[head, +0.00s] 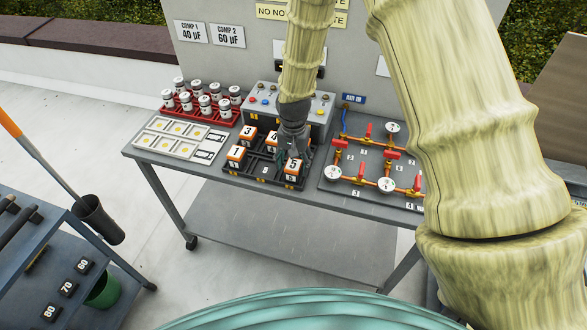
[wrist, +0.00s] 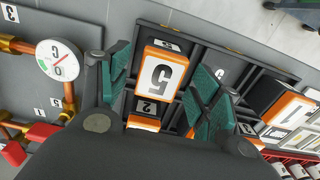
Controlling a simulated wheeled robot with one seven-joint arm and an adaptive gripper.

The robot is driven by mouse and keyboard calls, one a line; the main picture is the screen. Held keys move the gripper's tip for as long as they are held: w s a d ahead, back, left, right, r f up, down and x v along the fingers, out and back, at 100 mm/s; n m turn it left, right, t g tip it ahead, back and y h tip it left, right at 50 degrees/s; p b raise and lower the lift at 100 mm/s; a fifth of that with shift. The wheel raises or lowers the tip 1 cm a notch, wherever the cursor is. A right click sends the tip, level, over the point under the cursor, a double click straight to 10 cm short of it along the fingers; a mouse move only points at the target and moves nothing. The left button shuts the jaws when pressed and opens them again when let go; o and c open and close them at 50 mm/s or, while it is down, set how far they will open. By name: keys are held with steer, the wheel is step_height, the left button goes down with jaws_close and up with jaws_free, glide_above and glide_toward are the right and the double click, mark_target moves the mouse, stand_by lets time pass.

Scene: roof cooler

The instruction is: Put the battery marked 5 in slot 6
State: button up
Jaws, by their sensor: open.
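The battery marked 5 (head: 292,167) is an orange and white block in the front right of the black rack (head: 222,174). In the wrist view the battery marked 5 (wrist: 163,74) shows upright in its compartment, its top facing me. My gripper (head: 297,148) points down over it. In the wrist view my gripper (wrist: 165,95) is open, with one green finger on each side of the battery; I cannot tell whether they touch it. The label 6 (head: 265,169) marks the front middle compartment, which looks empty, between the battery marked 5 and the battery marked 1 (head: 235,153).
Batteries marked 3 (head: 248,132) and 4 (head: 271,139) stand in the rack's back row. A grey control box (head: 318,112) stands behind. A pipe board with gauges (head: 350,190) lies close on the right. A card tray (head: 180,140) and red can rack (head: 226,114) are left.

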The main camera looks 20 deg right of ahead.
mark_target(293, 164)
step_height(293, 164, up, 9)
steer(key=b, duration=0.2)
steer(key=shift+r+b, duration=0.15)
steer(key=shift+b, duration=0.25)
